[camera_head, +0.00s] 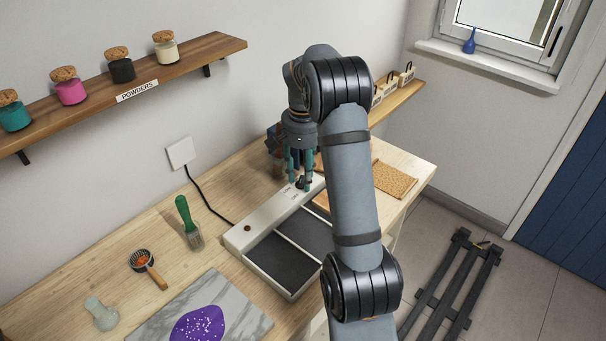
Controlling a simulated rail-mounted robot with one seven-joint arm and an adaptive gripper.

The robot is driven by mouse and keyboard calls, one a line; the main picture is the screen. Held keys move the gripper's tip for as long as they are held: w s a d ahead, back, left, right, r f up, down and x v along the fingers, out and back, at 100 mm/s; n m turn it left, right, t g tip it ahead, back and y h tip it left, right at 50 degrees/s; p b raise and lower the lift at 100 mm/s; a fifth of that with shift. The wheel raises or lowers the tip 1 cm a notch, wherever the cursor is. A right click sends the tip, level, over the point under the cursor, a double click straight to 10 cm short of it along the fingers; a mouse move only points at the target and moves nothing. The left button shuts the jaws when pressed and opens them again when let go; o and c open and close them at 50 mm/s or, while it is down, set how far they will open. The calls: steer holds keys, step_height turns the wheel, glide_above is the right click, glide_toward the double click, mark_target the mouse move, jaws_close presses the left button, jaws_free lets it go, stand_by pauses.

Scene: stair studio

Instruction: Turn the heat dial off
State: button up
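The heat dial (302,183) is a small dark knob on the pale control strip of a hot plate unit (262,217), with small lettering beside it. The unit has dark flat panels and lies on the wooden bench. My gripper (301,180) points down at the dial, its teal fingers around or just above it. I cannot tell whether the fingers touch the dial or how far apart they are. My arm hides the right part of the unit. The dial's pointer setting is too small to read.
A green-handled brush (188,222), a sieve with orange powder (146,264), a glass piece (101,313) and a marbled slab with purple material (197,325) lie on the bench's left. A powder shelf (200,58) hangs above. A cork mat (393,179) lies at right.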

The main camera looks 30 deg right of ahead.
mark_target(303, 179)
steer(key=shift+r, duration=0.1)
step_height(303, 179, up, 12)
stand_by(0.5)
stand_by(0.5)
step_height(303, 179, down, 12)
steer(key=shift+f, duration=0.15)
stand_by(0.6)
